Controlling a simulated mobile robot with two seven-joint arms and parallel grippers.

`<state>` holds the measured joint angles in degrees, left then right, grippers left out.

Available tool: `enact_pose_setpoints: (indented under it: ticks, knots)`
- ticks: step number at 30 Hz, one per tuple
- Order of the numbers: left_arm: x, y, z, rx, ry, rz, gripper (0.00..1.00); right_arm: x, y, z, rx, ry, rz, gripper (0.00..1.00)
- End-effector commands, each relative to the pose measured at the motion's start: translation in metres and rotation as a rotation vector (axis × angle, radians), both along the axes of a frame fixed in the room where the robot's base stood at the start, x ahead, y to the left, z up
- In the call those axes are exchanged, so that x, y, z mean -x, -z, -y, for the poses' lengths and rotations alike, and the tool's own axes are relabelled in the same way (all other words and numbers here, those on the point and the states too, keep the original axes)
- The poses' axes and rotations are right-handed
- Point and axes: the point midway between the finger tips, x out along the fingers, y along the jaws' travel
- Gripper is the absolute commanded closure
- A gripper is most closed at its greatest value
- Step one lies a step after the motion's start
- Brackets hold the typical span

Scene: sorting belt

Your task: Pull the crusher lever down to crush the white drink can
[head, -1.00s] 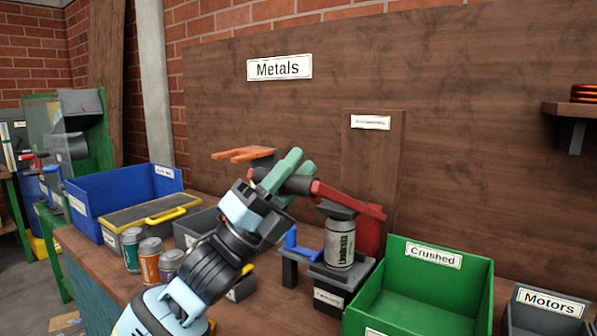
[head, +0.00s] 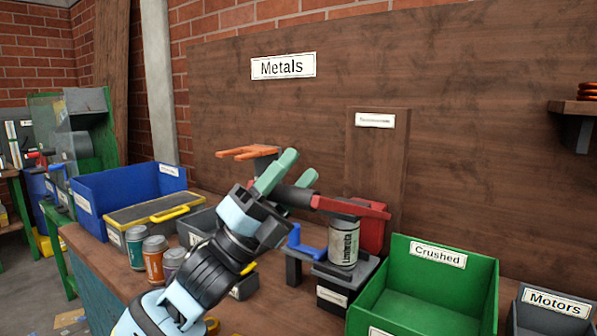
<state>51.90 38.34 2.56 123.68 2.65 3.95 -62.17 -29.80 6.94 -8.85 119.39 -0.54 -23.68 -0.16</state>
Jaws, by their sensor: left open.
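The crusher's red lever (head: 352,206) runs left from the red upright (head: 371,236) and slopes only slightly. Its dark grip end reaches my left gripper (head: 300,168). The left gripper has green fingers, apart, around or beside the grip; the fingers partly hide the contact. My right gripper is not in view.
The green Crushed bin (head: 466,297) stands right of the crusher, with the grey Motors bin (head: 515,318) beyond. Several cans (head: 153,258) stand at left near a blue bin (head: 90,205) and a yellow-handled box (head: 121,230). An orange fork-shaped piece (head: 247,152) sticks out behind the gripper.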

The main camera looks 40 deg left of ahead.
Motion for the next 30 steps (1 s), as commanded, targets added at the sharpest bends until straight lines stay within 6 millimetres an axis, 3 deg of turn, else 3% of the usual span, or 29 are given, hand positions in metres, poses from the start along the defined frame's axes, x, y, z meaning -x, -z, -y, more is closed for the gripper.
enact_pose_setpoints:
  ticks: [12, 26, 30]
  knots:
    - [0.032, 0.041, -0.019, 0.0, -0.001, -0.002, 0.51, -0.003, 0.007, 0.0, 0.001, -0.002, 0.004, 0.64]
    - [0.039, 0.047, -0.023, -0.001, 0.0, 0.001, 0.51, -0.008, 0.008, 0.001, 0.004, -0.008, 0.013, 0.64]
    - [0.038, 0.053, -0.023, -0.001, 0.0, -0.003, 0.7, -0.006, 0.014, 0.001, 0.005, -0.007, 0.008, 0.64]
